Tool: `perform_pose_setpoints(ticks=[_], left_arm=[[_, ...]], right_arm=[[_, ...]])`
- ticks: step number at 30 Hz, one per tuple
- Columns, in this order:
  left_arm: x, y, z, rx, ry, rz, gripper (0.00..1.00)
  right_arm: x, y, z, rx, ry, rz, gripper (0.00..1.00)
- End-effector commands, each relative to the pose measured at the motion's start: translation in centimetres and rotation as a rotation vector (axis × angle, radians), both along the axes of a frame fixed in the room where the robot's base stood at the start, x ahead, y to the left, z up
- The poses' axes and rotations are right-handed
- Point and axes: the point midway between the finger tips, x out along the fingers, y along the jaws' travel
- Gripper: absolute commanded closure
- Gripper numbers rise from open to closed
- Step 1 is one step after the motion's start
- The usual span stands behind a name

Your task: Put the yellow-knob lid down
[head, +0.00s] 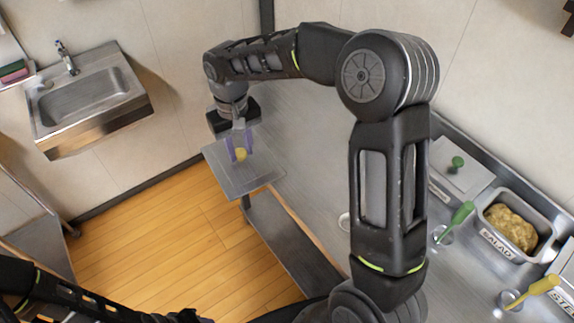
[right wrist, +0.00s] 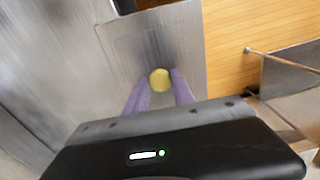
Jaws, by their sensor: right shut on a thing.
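The yellow-knob lid is a flat grey metal plate (head: 238,179) with a round yellow knob (head: 241,155). It is at the far left end of the steel counter in the head view, its left part over the floor. My right gripper (head: 239,148) is shut on the knob with its purple fingers. In the right wrist view the knob (right wrist: 160,79) sits between the fingertips and the plate (right wrist: 130,40) spreads out beyond them. I cannot tell whether the plate touches the counter. My left gripper is out of view.
The steel counter (head: 300,160) has bare room right of the lid. At the right are a green-knob lid (head: 462,182), a salad container (head: 515,230), a green-handled utensil (head: 455,220) and a yellow-handled one (head: 535,290). A sink (head: 90,100) hangs on the left wall.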

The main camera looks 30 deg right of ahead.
Motion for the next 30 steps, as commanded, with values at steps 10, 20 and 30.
perform_pose_setpoints(ticks=[10,20,30], left_arm=[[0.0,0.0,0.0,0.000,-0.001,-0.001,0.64],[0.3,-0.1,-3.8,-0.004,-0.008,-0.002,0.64],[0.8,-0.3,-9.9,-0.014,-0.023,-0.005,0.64]], right_arm=[[0.0,0.0,0.0,0.000,-0.001,-0.001,1.00],[0.4,-6.3,-1.1,0.003,-0.003,-0.407,1.00],[-2.9,-19.7,-0.7,0.003,-0.004,-1.341,1.00]])
